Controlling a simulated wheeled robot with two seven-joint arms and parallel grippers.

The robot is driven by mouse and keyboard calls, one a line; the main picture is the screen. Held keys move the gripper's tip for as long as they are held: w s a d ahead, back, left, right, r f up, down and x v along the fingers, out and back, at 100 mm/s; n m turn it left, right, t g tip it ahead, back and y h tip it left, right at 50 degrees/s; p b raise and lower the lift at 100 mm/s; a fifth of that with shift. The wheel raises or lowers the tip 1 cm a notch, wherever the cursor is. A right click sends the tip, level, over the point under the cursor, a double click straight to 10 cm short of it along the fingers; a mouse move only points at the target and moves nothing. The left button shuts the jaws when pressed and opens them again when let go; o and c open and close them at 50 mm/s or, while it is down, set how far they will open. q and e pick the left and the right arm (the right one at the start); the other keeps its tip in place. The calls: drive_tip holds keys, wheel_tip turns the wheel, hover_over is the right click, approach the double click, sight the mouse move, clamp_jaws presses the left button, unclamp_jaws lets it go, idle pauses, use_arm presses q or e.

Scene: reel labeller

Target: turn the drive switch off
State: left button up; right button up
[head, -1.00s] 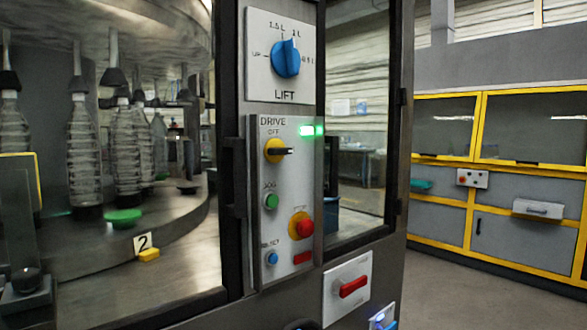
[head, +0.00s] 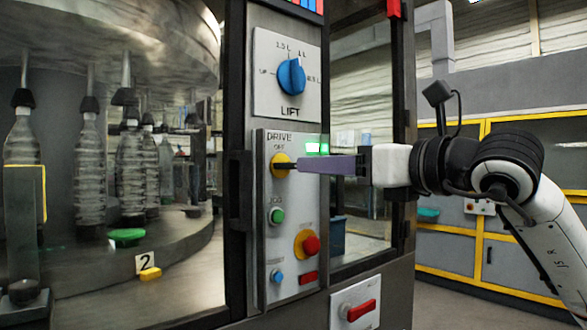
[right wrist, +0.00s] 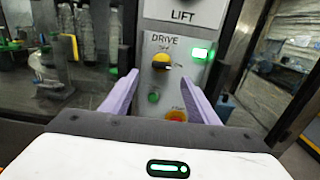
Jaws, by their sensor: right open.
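The drive switch (head: 279,170) is a yellow knob with a black handle on the DRIVE panel (head: 262,230), below the word OFF. In the right wrist view the drive switch (right wrist: 160,61) has its handle pointing right, away from the OFF mark above it. My right gripper (head: 300,164) comes in from the right, its lilac fingers in front of the switch. In the wrist view my right gripper (right wrist: 162,80) is open, a finger on each side below the switch, with nothing held. I cannot tell whether a finger touches the handle. My left gripper is not in view.
A green lamp (head: 317,148) glows beside the switch. Below are a green jog button (head: 277,216), a red knob on yellow (head: 310,245) and a blue button (head: 277,277). The blue LIFT dial (head: 291,77) is above. A black door handle (head: 238,190) stands left of the panel.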

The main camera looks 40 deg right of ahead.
sight(290, 164)
drive_tip(key=w+p, duration=0.1)
drive_tip(key=w, duration=0.3)
drive_tip(key=w+p, duration=0.1)
drive_tip(key=w, duration=0.4)
drive_tip(key=shift+a+r+p, duration=0.2)
drive_tip(key=shift+p, duration=0.2)
drive_tip(key=shift+w+f, duration=0.1)
drive_tip(key=shift+w, duration=0.45)
drive_tip(key=c, duration=1)
